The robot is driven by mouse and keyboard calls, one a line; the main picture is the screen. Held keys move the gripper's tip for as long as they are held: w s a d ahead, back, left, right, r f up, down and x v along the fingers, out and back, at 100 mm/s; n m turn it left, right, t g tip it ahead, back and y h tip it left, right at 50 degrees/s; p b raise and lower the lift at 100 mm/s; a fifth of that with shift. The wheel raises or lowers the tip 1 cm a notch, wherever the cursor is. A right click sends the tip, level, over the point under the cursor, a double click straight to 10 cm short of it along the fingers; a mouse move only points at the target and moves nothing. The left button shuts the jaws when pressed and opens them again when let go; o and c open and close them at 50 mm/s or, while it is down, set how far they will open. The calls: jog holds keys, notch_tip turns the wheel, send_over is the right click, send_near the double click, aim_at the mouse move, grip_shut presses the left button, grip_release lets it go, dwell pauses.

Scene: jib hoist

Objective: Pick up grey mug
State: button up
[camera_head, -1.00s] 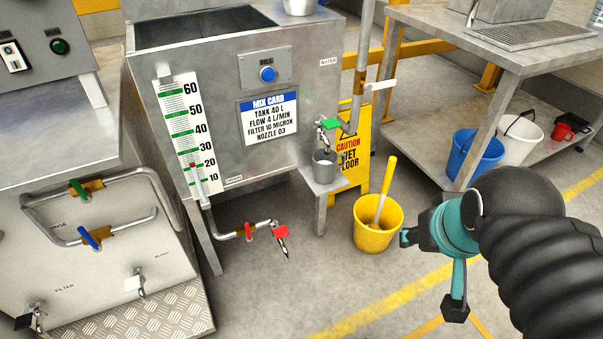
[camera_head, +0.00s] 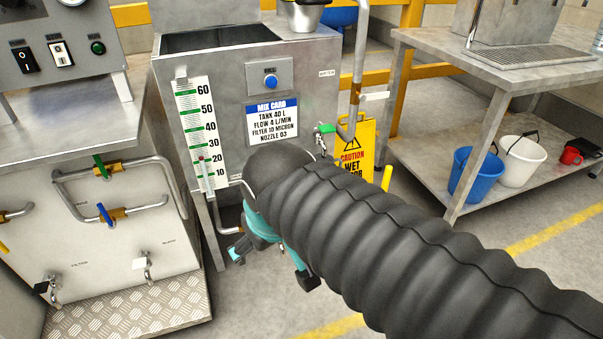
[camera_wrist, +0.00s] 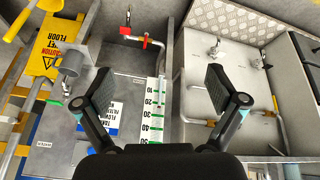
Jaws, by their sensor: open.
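The grey mug is hidden behind my arm in the head view. In the wrist view, which is upside down, a grey cylinder that looks like the mug (camera_wrist: 71,64) shows at the left, beside the yellow caution sign (camera_wrist: 52,45). My gripper (camera_head: 272,266) is in front of the tank's lower front in the head view. In the wrist view my gripper (camera_wrist: 160,90) has its two fingers wide apart with nothing between them. The mug is outside the fingers, to the left of the left one.
The steel tank (camera_head: 225,105) bears a level scale (camera_head: 196,135) and a green-handled tap (camera_head: 325,128). A pipe cabinet (camera_head: 120,235) stands at the left. At the right, a bench holds a blue bucket (camera_head: 475,175) and a white bucket (camera_head: 521,160) on its lower shelf. A yellow handle (camera_head: 387,178) shows behind my arm.

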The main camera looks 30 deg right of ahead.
jog(key=w+d+f+n+g+h+b, duration=0.1)
jog(key=w+d+f+n+g+h, duration=0.35)
jog(key=d, duration=0.55)
jog(key=n+t+h+b, duration=0.2)
jog(key=n+t+h, duration=0.1)
jog(key=n+h, duration=1.1)
send_near(330, 158)
jog(key=shift+d+r+n+g+y, duration=0.2)
jog(key=shift+d+r+y, duration=0.1)
jog(key=shift+d+y, duration=0.15)
jog(key=shift+d+r+n+g+y, duration=0.15)
jog(key=shift+d+r+y, duration=0.15)
jog(key=shift+d, duration=0.25)
jog(key=shift+w+d+p, duration=0.1)
jog(key=shift+w+d, duration=0.15)
jog(key=shift+d, duration=0.65)
jog(key=shift+w+d+p, duration=0.15)
jog(key=shift+w+d, duration=0.1)
jog(key=shift+d, duration=0.65)
jog(key=shift+w+d+p, duration=0.1)
jog(key=shift+w+d, duration=0.15)
jog(key=shift+d, duration=0.65)
jog(key=c, duration=1.4)
jog(key=shift+c, duration=0.2)
